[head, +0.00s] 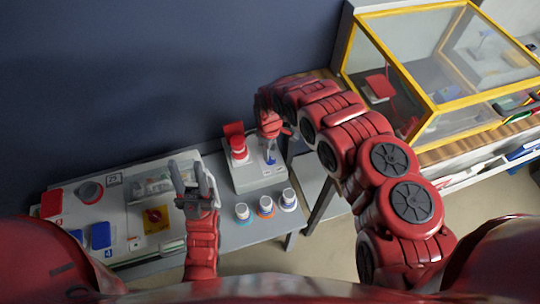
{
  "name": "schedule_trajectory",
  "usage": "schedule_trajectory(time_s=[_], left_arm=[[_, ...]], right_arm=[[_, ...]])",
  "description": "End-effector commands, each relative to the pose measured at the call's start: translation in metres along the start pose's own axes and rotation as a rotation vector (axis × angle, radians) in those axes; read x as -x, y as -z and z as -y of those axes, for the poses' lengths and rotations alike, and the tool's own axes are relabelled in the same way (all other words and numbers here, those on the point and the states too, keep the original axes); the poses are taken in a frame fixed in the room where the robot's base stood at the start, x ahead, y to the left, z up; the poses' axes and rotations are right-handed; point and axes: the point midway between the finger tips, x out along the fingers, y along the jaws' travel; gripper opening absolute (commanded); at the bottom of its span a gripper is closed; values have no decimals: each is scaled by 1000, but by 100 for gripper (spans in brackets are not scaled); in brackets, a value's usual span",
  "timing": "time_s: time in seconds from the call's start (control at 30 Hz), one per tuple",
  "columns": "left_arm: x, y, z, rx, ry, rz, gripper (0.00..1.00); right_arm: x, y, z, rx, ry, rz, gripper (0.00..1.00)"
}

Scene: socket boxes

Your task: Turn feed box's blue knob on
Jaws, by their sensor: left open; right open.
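A light grey box (254,178) stands on the grey table, with a red plug-like part (238,148) on its left. A small blue part (271,157) shows on its right, just below my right gripper; I take it for the blue knob, but its shape and setting are too small to tell. My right gripper (269,143) reaches down over this part from behind, open; whether it touches cannot be told. My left gripper (188,180) is open and empty, fingers pointing up, in front of the wide panel on the left.
The wide panel (128,208) on the left carries red and blue covers (100,235) and a yellow plate (157,219) with a red knob. Three white round pieces with coloured rings (265,205) stand before the grey box. A yellow-framed glass case (435,105) stands at right.

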Motion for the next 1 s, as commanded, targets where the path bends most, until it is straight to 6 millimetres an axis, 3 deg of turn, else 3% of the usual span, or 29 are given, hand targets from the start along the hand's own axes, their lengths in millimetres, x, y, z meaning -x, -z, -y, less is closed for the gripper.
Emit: schedule_trajectory(time_s=[0.23,0.7,0.97,1.0], left_arm=[[-1,0,0,0,0,0,44],[-1,0,0,0,0,0,44],[-2,0,0,0,0,0,44],[-1,0,0,0,0,0,44]], right_arm=[[-29,-1,2,-1,4,1,45],[-37,-2,-1,-2,-1,2,45],[-37,-2,0,-2,-1,2,0],[-37,-2,0,-2,-1,2,0]])
